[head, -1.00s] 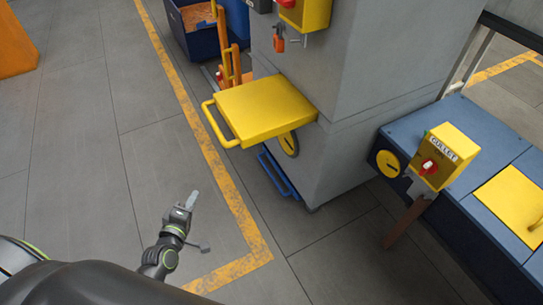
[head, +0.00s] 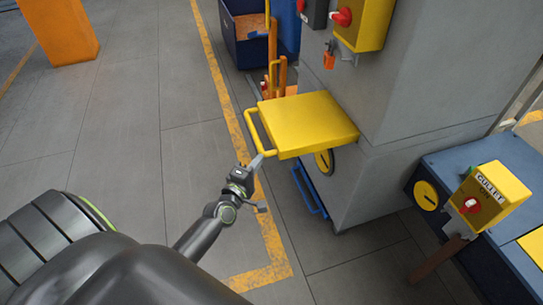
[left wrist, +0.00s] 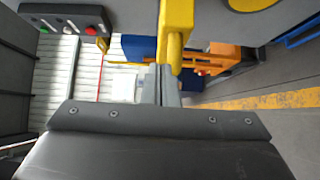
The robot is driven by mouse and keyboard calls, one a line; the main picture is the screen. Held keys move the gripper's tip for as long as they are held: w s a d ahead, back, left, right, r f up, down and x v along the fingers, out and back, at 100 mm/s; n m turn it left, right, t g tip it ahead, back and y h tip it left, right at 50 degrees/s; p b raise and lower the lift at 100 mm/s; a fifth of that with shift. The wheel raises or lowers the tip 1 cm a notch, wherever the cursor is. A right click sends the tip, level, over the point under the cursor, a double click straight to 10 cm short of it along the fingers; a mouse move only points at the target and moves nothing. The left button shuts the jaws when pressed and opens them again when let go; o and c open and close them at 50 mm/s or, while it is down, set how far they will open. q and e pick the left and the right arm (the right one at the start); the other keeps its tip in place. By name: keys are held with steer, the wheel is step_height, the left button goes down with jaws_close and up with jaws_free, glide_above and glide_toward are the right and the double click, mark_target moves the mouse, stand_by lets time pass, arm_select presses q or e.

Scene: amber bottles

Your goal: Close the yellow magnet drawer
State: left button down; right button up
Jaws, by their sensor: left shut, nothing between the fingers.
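The yellow drawer (head: 308,122) sticks out from the grey column, with its yellow bar handle (head: 251,128) on the left end. My left gripper (head: 258,160) is shut and empty, its tip at the lower end of the handle. In the left wrist view, the shut fingers (left wrist: 166,84) are just under a yellow bar (left wrist: 175,35) that looks like the handle. I cannot tell whether they touch it. My right gripper is in neither view.
A blue drawer handle (head: 308,190) is below the yellow drawer. A yellow switch box (head: 362,22) is above it on the column. A blue bench (head: 505,150) with a yellow box (head: 492,195) stands at the right.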

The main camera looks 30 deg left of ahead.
mark_target(278, 150)
arm_select(q)
steer(key=shift+w+d, duration=0.65)
steer(key=shift+w, duration=0.3)
steer(key=shift+w+d, duration=0.6)
steer(key=shift+w, duration=0.35)
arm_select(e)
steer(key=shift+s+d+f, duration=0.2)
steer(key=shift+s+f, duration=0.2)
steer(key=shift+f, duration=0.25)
arm_select(q)
steer(key=shift+w+d, duration=0.1)
